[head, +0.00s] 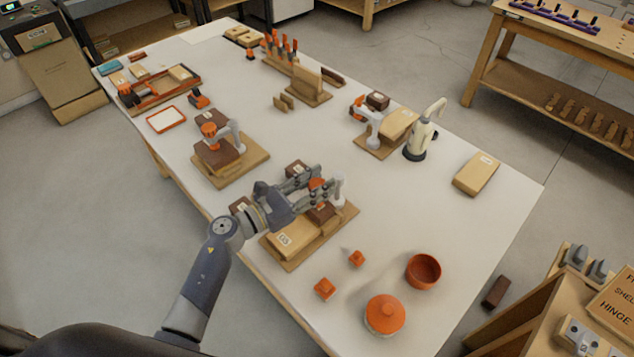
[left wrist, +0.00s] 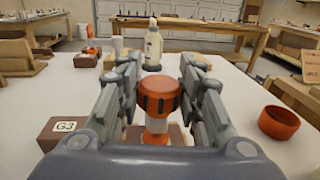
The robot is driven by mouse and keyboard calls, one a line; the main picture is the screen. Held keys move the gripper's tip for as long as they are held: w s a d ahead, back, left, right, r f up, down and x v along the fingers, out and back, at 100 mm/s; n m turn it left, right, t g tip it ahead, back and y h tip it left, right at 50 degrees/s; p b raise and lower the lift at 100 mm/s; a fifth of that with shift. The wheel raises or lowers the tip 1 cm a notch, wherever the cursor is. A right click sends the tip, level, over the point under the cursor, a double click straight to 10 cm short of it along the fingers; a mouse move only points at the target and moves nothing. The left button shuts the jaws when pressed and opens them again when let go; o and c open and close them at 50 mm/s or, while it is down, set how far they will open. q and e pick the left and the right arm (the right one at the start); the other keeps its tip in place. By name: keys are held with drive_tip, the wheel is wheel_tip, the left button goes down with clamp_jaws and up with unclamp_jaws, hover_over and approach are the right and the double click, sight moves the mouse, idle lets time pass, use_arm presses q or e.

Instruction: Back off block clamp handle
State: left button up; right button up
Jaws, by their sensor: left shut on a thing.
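A block clamp stands on a wooden base board (head: 310,245) at the near middle of the table, with a pale upright post (head: 339,190) at its right end. Its orange handle (head: 317,184) is a ribbed round knob, and it shows large in the left wrist view (left wrist: 158,92). A dark brown block (head: 322,212) is below the handle, and a light wooden block (head: 290,240) with a label lies on the base. My left gripper (head: 322,186) reaches in from the left and is shut on the handle, one finger on each side. My right gripper is not in view.
Similar clamps stand at the left (head: 222,150) and farther back (head: 375,128). A white bottle (head: 422,135) is beside the back one. An orange bowl (head: 423,270), an orange-lidded pot (head: 385,313) and small orange pieces (head: 324,289) lie in front. The table right of the clamp is clear.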

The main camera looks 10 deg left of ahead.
use_arm(q)
drive_tip(key=shift+n+t+y, duration=0.6)
drive_tip(key=shift+y, duration=0.1)
drive_tip(key=o, duration=1.1)
drive_tip(key=v, duration=1.2)
drive_tip(key=shift+s, duration=0.1)
drive_tip(key=shift+r, duration=0.1)
